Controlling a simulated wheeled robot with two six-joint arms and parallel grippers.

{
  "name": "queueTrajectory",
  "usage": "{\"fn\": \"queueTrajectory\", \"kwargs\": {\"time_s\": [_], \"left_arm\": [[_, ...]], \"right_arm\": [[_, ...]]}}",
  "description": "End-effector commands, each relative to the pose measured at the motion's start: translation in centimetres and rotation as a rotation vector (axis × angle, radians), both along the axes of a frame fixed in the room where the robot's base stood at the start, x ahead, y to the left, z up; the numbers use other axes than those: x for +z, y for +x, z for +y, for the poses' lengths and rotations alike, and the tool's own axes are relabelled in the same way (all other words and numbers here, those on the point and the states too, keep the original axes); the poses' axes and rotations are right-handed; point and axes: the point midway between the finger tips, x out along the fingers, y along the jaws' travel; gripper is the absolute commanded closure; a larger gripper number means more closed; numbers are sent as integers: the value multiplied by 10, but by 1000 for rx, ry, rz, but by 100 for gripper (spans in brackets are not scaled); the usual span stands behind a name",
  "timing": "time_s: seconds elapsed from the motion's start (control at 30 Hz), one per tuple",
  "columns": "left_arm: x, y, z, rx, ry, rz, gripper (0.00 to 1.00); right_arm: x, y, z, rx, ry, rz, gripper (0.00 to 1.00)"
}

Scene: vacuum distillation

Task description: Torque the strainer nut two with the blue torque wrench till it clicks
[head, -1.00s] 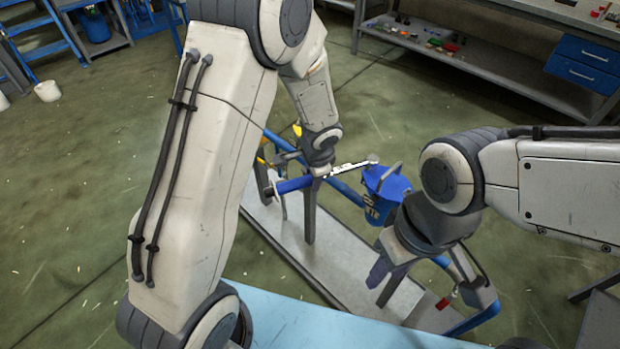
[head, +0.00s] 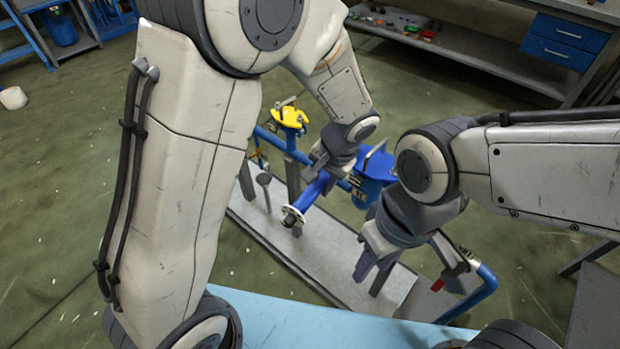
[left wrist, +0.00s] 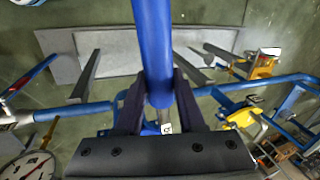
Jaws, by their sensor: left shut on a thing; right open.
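My left gripper (head: 326,172) is shut on the blue torque wrench (head: 311,194), above the pipe rig. The wrench's near end slants down to the left; its other end is hidden behind the gripper. In the left wrist view the blue handle (left wrist: 153,50) passes between the fingers (left wrist: 158,100). My right gripper (head: 368,268) is open and empty, low over the rig's right part. A blue body with a label and a top handle (head: 372,180), possibly the strainer, stands just right of my left gripper. I cannot make out strainer nut two.
The blue pipe rig stands on a grey base plate (head: 335,262) with upright posts. A yellow valve (head: 290,116) sits at its back left. A light blue surface (head: 290,325) lies in front. A round gauge (left wrist: 25,168) shows in the left wrist view. A shelf bench (head: 450,60) stands behind.

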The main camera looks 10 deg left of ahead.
Motion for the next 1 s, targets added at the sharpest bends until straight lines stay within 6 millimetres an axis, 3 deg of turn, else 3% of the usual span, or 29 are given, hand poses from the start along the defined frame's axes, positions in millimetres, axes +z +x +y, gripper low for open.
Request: {"fn": "queueTrajectory", "kwargs": {"time_s": [0.73, 1.0], "left_arm": [[2, -13, -71, 406, 1, -2, 100], [1, -14, -78, 453, 1, -2, 100]], "right_arm": [[7, 0, 0, 0, 0, 0, 58], [7, 0, 0, 0, 0, 0, 58]]}}
